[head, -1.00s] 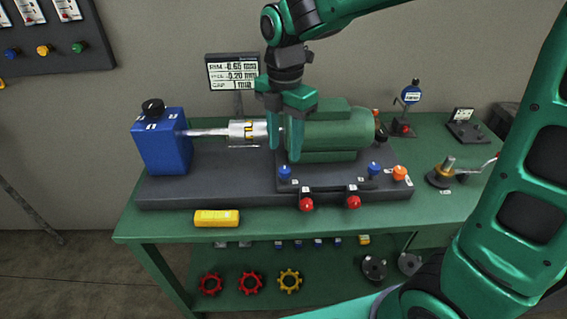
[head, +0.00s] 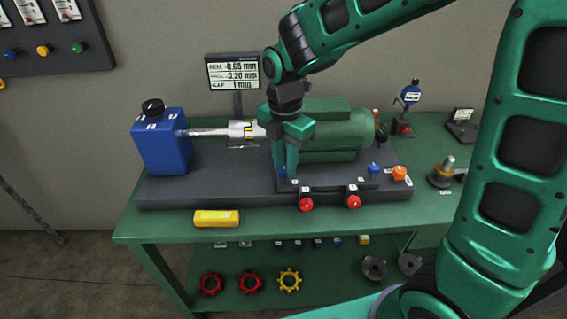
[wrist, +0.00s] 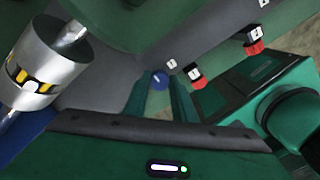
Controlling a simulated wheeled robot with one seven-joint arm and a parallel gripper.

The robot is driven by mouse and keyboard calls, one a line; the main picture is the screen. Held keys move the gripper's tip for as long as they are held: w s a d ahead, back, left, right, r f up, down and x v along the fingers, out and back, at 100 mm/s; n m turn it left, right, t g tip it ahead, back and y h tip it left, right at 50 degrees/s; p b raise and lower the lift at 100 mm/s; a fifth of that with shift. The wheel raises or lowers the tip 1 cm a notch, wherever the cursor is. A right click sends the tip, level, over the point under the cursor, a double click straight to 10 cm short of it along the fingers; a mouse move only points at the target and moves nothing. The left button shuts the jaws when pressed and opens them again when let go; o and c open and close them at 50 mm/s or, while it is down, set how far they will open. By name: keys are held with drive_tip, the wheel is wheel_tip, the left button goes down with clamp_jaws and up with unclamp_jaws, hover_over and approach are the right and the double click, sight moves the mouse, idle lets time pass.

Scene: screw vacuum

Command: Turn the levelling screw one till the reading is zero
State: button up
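The left blue screw knob (head: 282,172) is partly hidden behind my gripper's fingers in the head view. In the wrist view the blue knob (wrist: 160,80) shows in the gap between the fingertips. Its number label is too small to read. My gripper (head: 287,177) points down at the knob with its fingers apart; I cannot tell whether they touch it. The display (head: 232,72) behind the bench reads about RIM -0.65 mm and -0.20 mm, with a lower line that seems to say 1 min.
A green motor (head: 335,132) stands behind my gripper, with a shaft coupling to its left (wrist: 45,65). Red knobs (head: 306,204) line the base's front edge. A second blue knob (head: 374,168) and an orange knob (head: 400,173) are to the right. A yellow box (head: 216,218) lies at the front.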

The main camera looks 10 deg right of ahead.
drive_tip(key=shift+w+m, duration=0.1)
drive_tip(key=shift+m, duration=0.3)
drive_tip(key=m, duration=0.3)
drive_tip(key=shift+m, duration=0.4)
drive_tip(key=m, duration=0.4)
drive_tip(key=shift+r, duration=0.1)
drive_tip(key=m, duration=0.4)
drive_tip(key=shift+w+m, duration=0.1)
drive_tip(key=shift+m, duration=2.1)
drive_tip(key=o, duration=1)
drive_tip(key=shift+o, duration=0.2)
